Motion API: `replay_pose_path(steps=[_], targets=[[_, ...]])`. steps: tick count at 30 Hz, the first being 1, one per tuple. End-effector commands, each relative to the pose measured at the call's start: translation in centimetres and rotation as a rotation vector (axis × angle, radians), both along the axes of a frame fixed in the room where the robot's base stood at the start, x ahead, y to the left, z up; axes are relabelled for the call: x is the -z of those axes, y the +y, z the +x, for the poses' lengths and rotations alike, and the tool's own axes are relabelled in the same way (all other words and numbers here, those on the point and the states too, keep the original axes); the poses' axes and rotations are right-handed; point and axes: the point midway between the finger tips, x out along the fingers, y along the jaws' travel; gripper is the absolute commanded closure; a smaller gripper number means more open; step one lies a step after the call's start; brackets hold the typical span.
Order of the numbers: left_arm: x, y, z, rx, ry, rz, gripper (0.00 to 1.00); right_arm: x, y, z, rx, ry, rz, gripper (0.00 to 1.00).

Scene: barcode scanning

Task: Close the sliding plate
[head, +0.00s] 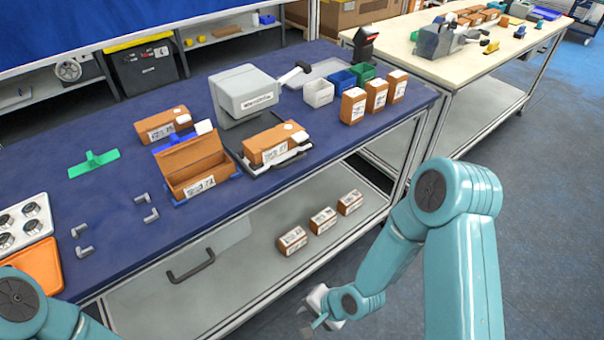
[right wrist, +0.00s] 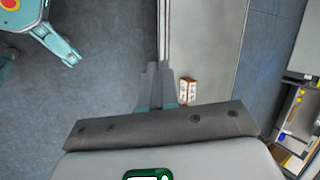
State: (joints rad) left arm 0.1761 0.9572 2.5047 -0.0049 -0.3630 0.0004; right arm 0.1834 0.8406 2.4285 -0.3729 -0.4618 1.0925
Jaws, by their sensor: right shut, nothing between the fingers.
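The grey box-shaped machine (head: 245,93) stands on the blue workbench in the head view. In front of it a sliding plate (head: 288,160), pale with a dark base, sticks out toward the front edge. A brown labelled box (head: 275,143) rests on the plate. My right gripper (head: 309,322) is low in front of the bench, well below and apart from the plate. Its fingers show together and empty in the right wrist view (right wrist: 157,88). My left arm shows at the lower left corner, but its gripper is out of view.
An open brown carton (head: 193,170) and another brown box (head: 163,125) lie left of the machine. Small bins (head: 318,92) and several boxes stand to the right. The bench front edge and lower shelf (head: 240,270) are near my right gripper.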

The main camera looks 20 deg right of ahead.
Motion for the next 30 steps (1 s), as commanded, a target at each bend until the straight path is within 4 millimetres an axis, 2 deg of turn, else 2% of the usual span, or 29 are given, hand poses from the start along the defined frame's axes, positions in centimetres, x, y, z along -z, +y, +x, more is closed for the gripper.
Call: replay_pose_path(steps=[1, 2, 3, 6, 9, 12, 15, 20, 30], targets=[[0.5, 0.0, 0.0, 0.000, 0.000, 0.000, 0.19, -2.2, -1.1, 3.4, 0.103, -0.070, 0.052, 1.00], [0.7, 0.0, 0.0, 0.000, 0.000, 0.000, 0.19, -3.9, -1.8, 5.3, 0.160, -0.112, 0.090, 1.00], [1.1, 0.0, 0.0, 0.000, 0.000, 0.000, 0.19, -6.8, -2.9, 7.9, 0.228, -0.181, 0.143, 1.00], [1.9, 0.0, 0.0, 0.000, 0.000, 0.000, 0.19, -14.1, -6.0, 12.4, 0.312, -0.355, 0.229, 1.00], [2.4, 0.0, 0.0, 0.000, 0.000, 0.000, 0.19, -19.8, -8.6, 14.2, 0.296, -0.518, 0.211, 1.00], [2.8, 0.0, 0.0, 0.000, 0.000, 0.000, 0.19, -23.2, -10.6, 14.7, 0.309, -0.613, 0.184, 1.00], [2.9, 0.0, 0.0, 0.000, 0.000, 0.000, 0.19, -24.6, -11.4, 14.7, 0.323, -0.649, 0.175, 1.00], [3.3, 0.0, 0.0, 0.000, 0.000, 0.000, 0.19, -24.2, -11.2, 15.8, 0.325, -0.654, 0.172, 1.00], [4.0, 0.0, 0.0, 0.000, 0.000, 0.000, 0.19, -21.5, -8.7, 22.0, 0.325, -0.651, 0.173, 1.00]])
